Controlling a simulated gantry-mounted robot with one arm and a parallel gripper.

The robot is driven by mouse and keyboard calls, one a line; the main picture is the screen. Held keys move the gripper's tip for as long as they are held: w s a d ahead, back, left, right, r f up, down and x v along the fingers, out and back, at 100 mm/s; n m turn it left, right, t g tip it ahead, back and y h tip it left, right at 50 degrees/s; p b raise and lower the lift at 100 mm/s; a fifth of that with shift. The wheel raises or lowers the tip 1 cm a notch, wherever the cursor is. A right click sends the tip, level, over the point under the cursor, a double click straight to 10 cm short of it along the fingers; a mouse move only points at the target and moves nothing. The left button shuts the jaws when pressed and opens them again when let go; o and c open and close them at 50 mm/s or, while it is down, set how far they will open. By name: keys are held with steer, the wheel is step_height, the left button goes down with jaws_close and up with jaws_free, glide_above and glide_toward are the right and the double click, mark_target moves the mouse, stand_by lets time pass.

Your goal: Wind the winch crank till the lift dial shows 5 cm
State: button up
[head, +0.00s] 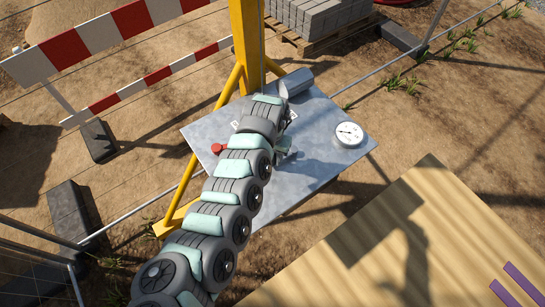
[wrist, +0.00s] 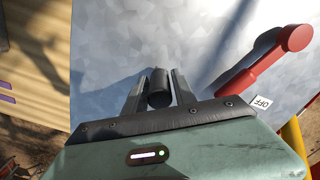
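My gripper (wrist: 160,86) has its two fingers on either side of a dark round grip (wrist: 158,90), which looks like the winch crank's handle; they appear closed on it. The rest of the crank is hidden behind my gripper in the wrist view and under my arm in the head view. The lift dial (head: 349,134) is a round white gauge at the right of the metal plate (head: 330,170); its dark needle shows, but its numbers are too small to read. A grey cylinder (head: 297,82) lies by the yellow post, at the plate's far edge.
A red lever (wrist: 265,62) with a white OFF label (wrist: 262,102) stands on the plate, right of my gripper in the wrist view; its red end (head: 217,148) shows left of my arm in the head view. The yellow post (head: 246,45) rises behind. A wooden surface (head: 400,235) lies front right.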

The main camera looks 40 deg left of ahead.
jaws_close()
stand_by(1.0)
